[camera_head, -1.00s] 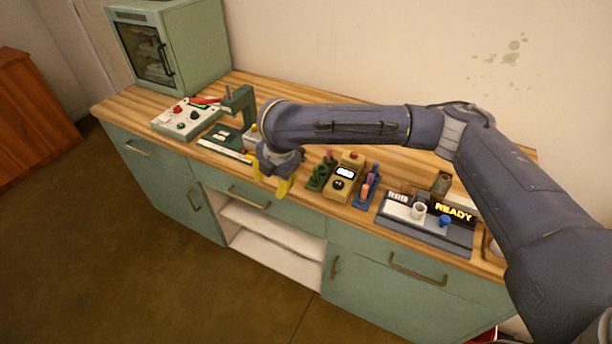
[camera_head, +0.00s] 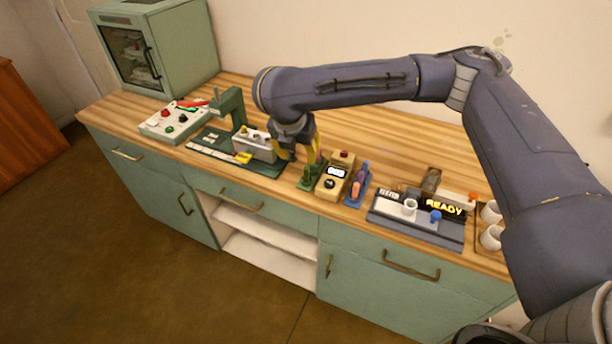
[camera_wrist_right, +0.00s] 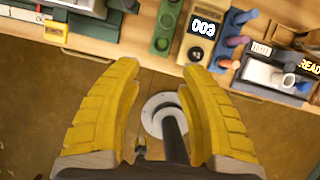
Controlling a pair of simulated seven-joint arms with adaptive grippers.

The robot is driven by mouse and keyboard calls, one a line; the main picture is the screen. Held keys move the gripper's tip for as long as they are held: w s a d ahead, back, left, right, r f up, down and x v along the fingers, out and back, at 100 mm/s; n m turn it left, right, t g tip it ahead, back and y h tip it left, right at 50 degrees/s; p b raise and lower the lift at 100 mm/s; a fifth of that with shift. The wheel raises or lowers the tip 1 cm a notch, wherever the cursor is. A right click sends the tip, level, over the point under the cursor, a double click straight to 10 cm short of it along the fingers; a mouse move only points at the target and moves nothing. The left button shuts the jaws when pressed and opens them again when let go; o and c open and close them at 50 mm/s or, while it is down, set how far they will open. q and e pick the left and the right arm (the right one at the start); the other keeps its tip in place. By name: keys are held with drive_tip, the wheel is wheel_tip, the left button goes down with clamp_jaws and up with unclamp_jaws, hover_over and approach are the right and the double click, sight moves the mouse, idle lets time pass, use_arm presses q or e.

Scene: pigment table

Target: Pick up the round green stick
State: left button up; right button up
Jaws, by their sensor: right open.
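A green rack (camera_head: 306,184) stands near the counter's front edge, below and right of my right gripper (camera_head: 299,150). It also shows in the right wrist view (camera_wrist_right: 168,26), beyond the fingertips, with rounded green tops in it. I cannot tell for sure which of these is the round green stick. In the head view the fingers partly hide the rack. In the wrist view my right gripper (camera_wrist_right: 160,68) has its two yellow fingers wide apart, with nothing between them. My left gripper is out of view.
A yellow meter (camera_head: 335,176) and a blue rack of coloured sticks (camera_head: 357,188) stand to the right. A grey READY station (camera_head: 420,225) lies further right. A green press (camera_head: 232,108), metal box (camera_head: 255,147) and button panel (camera_head: 175,121) stand left.

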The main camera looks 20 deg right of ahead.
sight(306, 169)
drive_tip(key=shift+d+x, duration=0.15)
drive_tip(key=shift+x, duration=3.1)
drive_tip(key=shift+d+x, duration=0.15)
drive_tip(key=shift+x, duration=3.05)
drive_tip(key=shift+s, duration=0.1)
drive_tip(key=shift+c, duration=0.4)
clamp_jaws()
